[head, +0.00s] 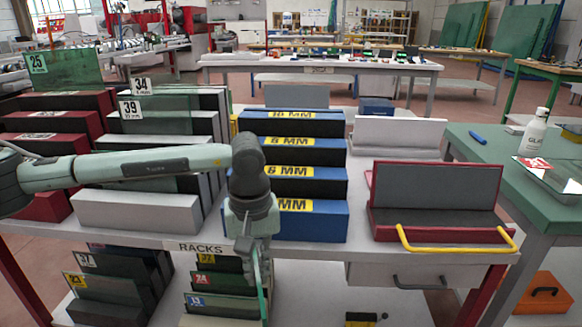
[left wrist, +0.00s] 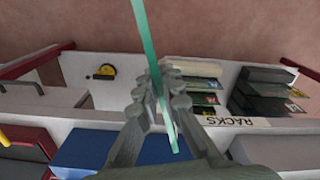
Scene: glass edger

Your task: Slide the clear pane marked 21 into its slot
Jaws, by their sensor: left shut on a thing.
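My left gripper (head: 257,275) is shut on a thin greenish clear pane (head: 265,290), in front of the rack table's front edge. The pane is seen almost edge-on, and no number on it can be read. In the left wrist view the pane (left wrist: 148,45) runs as a long green edge between the fingers of the left gripper (left wrist: 155,90). The blue stepped rack (head: 297,228) with yellow thickness labels, 10 MM at the back, stands behind the gripper. My right gripper is not in view.
A white stepped rack (head: 130,212) stands left and a red-framed grey holder (head: 435,188) with a yellow handle right. Several numbered panes (head: 110,285) stand on the lower shelf below the RACKS sign (head: 200,248). A green table (head: 545,170) with a bottle (head: 534,133) is at right.

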